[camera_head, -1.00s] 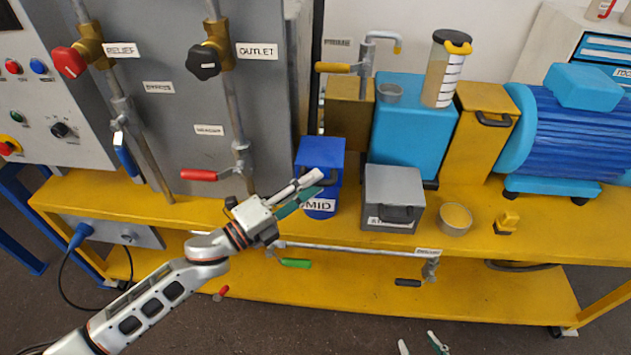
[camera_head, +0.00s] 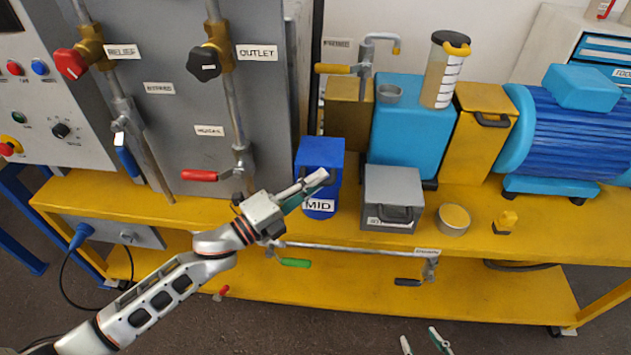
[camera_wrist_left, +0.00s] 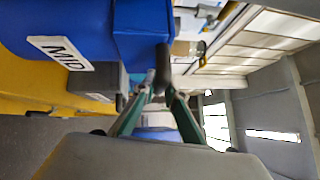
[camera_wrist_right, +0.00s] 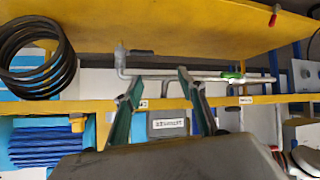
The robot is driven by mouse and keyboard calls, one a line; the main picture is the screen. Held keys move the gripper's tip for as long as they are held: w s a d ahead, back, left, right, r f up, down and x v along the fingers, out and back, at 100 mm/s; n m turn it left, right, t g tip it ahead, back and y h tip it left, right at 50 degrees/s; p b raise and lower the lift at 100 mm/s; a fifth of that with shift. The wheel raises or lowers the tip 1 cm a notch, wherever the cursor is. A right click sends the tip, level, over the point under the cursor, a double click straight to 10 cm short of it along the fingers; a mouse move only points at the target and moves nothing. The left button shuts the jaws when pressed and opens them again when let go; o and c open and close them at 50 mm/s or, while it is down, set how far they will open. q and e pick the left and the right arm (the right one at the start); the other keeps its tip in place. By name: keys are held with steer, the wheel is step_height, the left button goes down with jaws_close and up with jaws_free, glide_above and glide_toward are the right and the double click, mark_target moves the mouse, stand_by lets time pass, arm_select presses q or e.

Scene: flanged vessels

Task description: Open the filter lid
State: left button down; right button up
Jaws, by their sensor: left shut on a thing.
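The blue filter vessel (camera_head: 320,152) with the label MID stands on the yellow bench, its square lid down. It also fills the upper left of the left wrist view (camera_wrist_left: 75,22). My left gripper (camera_head: 322,178) is at its front right. In the left wrist view my left gripper (camera_wrist_left: 163,88) is shut on a dark handle (camera_wrist_left: 163,62) beside the blue lid. The fingers partly hide the handle. My right gripper (camera_head: 421,343) shows only its fingertips at the bottom of the head view. In the right wrist view my right gripper (camera_wrist_right: 156,78) is open and empty.
A grey lidded box (camera_head: 392,192) stands close to the right of the filter, with a small cup (camera_head: 453,220) beyond it. A pipe with a green lever (camera_head: 295,263) runs below the bench edge. A red lever (camera_head: 199,176) is on the left.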

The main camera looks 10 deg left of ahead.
mark_target(318, 160)
arm_select(q)
steer(key=shift+w+r+p, duration=0.2)
steer(key=shift+r+p, duration=0.15)
steer(key=shift+r, duration=0.2)
steer(key=shift+w+r+p, duration=0.2)
steer(key=shift+r+p, duration=0.1)
steer(key=shift+r, duration=0.25)
steer(key=shift+n+y, duration=0.4)
steer(key=shift+n, duration=0.1)
steer(key=w+r+p, duration=0.1)
steer(key=r+p, duration=0.1)
steer(key=p, duration=0.1)
steer(key=w+r+p, duration=0.2)
steer(key=p, duration=0.2)
steer(key=shift+w+r, duration=0.2)
steer(key=shift+r, duration=0.1)
steer(key=shift+w+r+p, duration=0.15)
steer(key=shift+w+p, duration=0.05)
steer(key=shift+p, duration=0.2)
steer(key=shift+w+r, duration=0.25)
steer(key=shift+w, duration=0.15)
steer(key=shift+w+r, duration=0.15)
steer(key=shift+w, duration=0.15)
arm_select(e)
step_height(318, 160, up, 9)
steer(key=shift+a, duration=0.45)
steer(key=shift+s+f, duration=0.1)
steer(key=shift+f, duration=0.05)
